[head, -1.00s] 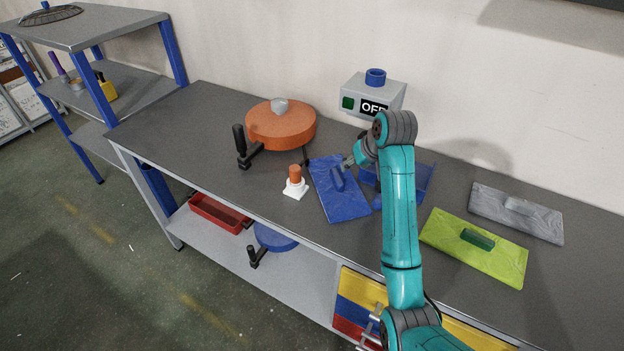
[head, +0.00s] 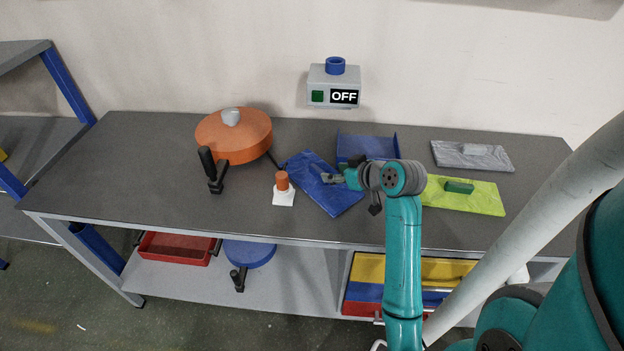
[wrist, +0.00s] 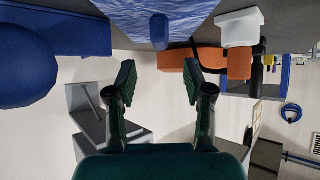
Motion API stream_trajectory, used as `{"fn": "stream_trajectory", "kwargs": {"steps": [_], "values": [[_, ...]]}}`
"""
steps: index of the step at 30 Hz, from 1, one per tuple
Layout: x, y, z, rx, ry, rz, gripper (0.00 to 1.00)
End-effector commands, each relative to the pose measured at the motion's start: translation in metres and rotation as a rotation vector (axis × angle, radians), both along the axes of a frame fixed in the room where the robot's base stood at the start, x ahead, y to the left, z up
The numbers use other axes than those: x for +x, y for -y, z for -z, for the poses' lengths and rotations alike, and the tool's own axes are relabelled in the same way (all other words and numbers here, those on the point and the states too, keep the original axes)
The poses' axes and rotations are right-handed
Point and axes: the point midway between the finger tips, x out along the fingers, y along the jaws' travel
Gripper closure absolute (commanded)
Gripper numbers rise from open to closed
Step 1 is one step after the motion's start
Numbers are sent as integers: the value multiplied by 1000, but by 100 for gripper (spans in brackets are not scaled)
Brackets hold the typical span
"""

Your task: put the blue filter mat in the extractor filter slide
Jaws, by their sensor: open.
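The blue filter mat (head: 333,198) lies flat and slightly turned on the bench, left of the open blue tray-like holder (head: 367,143), which seems to be the filter slide. My gripper (head: 330,178) is over the mat, near its raised blue handle. In the wrist view the mat (wrist: 200,18) fills the top middle, and its handle (wrist: 159,32) shows beyond my fingertips, in line with the gap between them. My gripper (wrist: 159,78) is open and empty. My wrist partly hides the front of the holder.
A green mat (head: 485,198) and a grey mat (head: 440,153) lie right of the holder. A white-based orange knob (head: 283,197) stands close left of the blue mat, with an orange round-topped device (head: 245,145) behind. A box marked OFF (head: 333,84) hangs above. The bench's left end is clear.

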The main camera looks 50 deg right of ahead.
Motion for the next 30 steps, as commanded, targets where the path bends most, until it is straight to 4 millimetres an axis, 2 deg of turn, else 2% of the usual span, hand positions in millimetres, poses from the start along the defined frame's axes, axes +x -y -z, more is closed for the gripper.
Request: {"fn": "stream_trajectory", "kwargs": {"steps": [3,11,21,30], "values": [[15,3,11,2,-2,-2,48],[30,7,21,1,-1,-2,48],[64,15,45,2,-2,-2,48],[68,16,49,0,-1,-1,48]]}}
